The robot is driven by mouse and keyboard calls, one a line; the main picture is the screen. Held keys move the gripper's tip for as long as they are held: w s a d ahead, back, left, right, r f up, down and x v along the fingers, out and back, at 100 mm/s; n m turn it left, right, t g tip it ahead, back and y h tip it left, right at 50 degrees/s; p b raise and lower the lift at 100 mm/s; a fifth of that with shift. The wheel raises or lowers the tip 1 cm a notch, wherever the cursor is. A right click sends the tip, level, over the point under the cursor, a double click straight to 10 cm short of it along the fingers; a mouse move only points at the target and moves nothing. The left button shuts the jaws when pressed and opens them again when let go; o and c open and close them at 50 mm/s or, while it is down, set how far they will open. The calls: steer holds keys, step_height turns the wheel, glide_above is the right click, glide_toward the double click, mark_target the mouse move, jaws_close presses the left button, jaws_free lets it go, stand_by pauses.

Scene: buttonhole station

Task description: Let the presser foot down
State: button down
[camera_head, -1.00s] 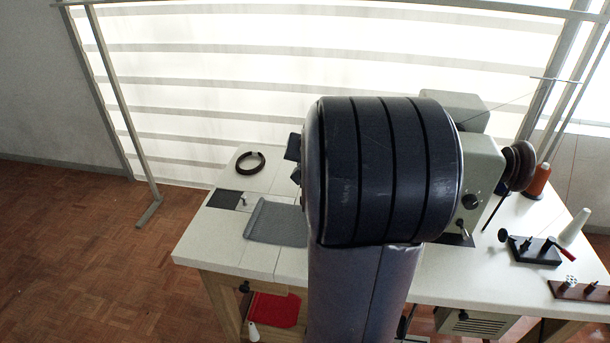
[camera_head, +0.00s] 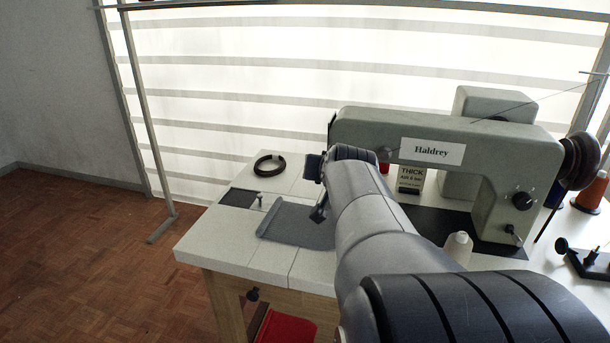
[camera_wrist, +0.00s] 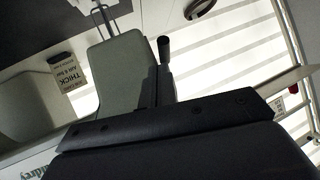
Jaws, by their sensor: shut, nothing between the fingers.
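The grey sewing machine (camera_head: 365,125), marked "Haldrey", stands on the white table; my arm covers its needle end in the head view. In the wrist view the machine's head (camera_wrist: 115,72) is tilted, with thin dark rods (camera_wrist: 102,14), probably the needle and presser foot parts, at its end. A short dark lever with a rounded black end (camera_wrist: 164,46) stands beside the head, close to my gripper (camera_wrist: 156,84). My gripper is shut and empty; I cannot tell whether it touches the lever. The presser foot's height is not clear.
Grey cloth (camera_head: 292,226) lies on the table below my wrist. A dark ring (camera_head: 269,165) and a black patch (camera_head: 238,197) lie at left. A "THICK" card (camera_head: 411,177) and a white cone (camera_head: 457,247) stand near the machine. A frame borders the bright window.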

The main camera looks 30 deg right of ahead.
steer(key=shift+r, duration=0.1)
steer(key=shift+r+p, duration=0.6)
steer(key=shift+r, duration=0.15)
